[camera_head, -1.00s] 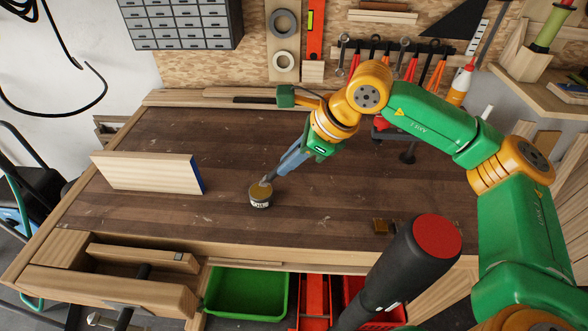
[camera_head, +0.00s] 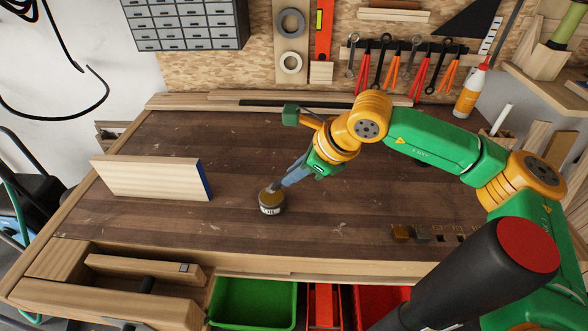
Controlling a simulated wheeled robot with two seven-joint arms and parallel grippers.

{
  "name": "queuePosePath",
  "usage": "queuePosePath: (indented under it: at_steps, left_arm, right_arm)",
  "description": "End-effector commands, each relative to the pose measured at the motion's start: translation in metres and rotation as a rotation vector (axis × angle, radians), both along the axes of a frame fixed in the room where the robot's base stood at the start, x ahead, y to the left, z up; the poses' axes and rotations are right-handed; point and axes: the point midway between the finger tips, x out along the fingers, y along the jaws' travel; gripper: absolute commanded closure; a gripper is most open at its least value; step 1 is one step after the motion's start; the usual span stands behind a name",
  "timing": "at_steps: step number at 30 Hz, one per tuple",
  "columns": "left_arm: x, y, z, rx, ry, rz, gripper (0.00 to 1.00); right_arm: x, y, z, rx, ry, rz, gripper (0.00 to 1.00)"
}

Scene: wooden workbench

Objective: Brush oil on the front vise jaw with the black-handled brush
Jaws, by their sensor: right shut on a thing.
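The vise's wooden front jaw (camera_head: 110,303) runs along the bench's front left corner, with a gap behind it. My right gripper (camera_head: 284,181) points down and left over the middle of the bench, shut on the brush. The brush's lower end goes down to the open top of a small labelled tin (camera_head: 271,204) standing on the bench. Its black handle is hidden or too small to make out, and how deep the bristles sit cannot be seen. My left gripper is out of view.
A pale board with a blue end (camera_head: 150,178) stands between the tin and the bench's left side. A green bin (camera_head: 252,303) and red bins sit below the front edge. The bench between tin and vise is mostly clear.

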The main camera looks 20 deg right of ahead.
Motion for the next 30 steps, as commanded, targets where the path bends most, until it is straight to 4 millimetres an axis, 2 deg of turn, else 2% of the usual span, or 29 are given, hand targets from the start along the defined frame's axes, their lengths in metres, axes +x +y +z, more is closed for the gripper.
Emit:
queuePosePath:
  at_steps: [30]
  left_arm:
    - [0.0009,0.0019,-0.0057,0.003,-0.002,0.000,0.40]
  right_arm:
    - [-0.0001,0.0001,-0.0053,0.000,0.001,0.000,1.00]
